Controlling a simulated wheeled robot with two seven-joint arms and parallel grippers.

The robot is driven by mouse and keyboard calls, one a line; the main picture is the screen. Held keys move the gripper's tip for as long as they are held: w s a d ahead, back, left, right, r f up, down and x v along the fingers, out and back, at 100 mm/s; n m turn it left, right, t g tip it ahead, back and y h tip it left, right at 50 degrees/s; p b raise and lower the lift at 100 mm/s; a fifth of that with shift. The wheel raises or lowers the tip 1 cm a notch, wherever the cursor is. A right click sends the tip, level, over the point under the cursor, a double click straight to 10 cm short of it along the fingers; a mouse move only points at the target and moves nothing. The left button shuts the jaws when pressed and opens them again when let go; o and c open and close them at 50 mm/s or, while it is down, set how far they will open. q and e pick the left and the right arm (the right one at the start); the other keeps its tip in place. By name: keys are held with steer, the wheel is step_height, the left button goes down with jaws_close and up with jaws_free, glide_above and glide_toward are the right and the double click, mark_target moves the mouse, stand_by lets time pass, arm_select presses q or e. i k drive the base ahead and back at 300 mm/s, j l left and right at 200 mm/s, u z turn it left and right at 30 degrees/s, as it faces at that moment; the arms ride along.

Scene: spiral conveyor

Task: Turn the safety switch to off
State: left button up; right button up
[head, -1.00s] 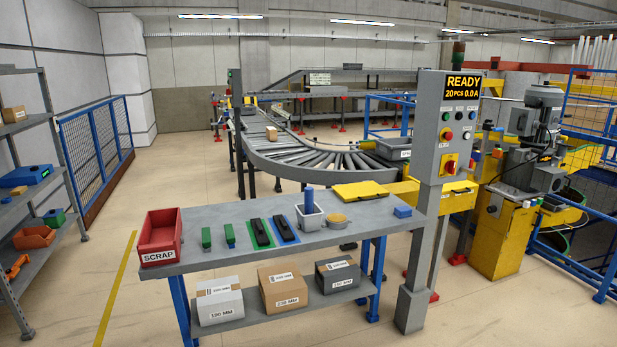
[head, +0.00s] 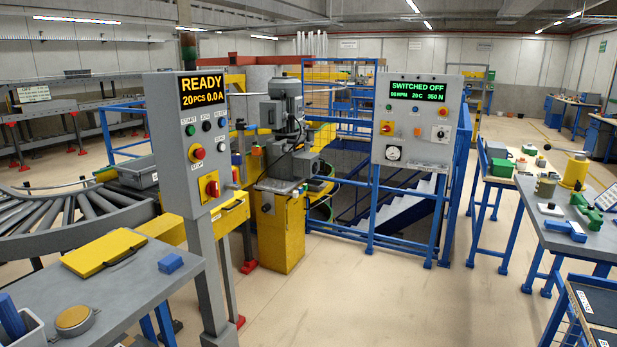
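A grey control post panel (head: 181,140) stands left of centre, its display reading READY, 20 PCS 0.0 A. A red rotary switch on a yellow plate (head: 209,187) sits low on this panel; its exact handle angle is too small to tell. Above it is a round red button (head: 196,153). I cannot tell from labels which one is the safety switch. Neither of my grippers is in view.
A grey table (head: 130,290) with a yellow folder (head: 104,252), blue block (head: 170,263) and round tin (head: 75,319) is at front left. A yellow-based machine (head: 281,235) stands behind the post. Tables (head: 590,240) are at right. The middle floor is clear.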

mark_target(211, 188)
steer(key=i+l+z, duration=0.1)
steer(key=i, duration=0.35)
steer(key=i+l, duration=0.1)
steer(key=i, duration=0.35)
steer(key=i+l+u, duration=0.2)
steer(key=i+u, duration=0.25)
steer(key=i+l+u, duration=0.2)
steer(key=u, duration=0.3)
steer(key=i+l+u, duration=0.2)
steer(key=l+u, duration=0.25)
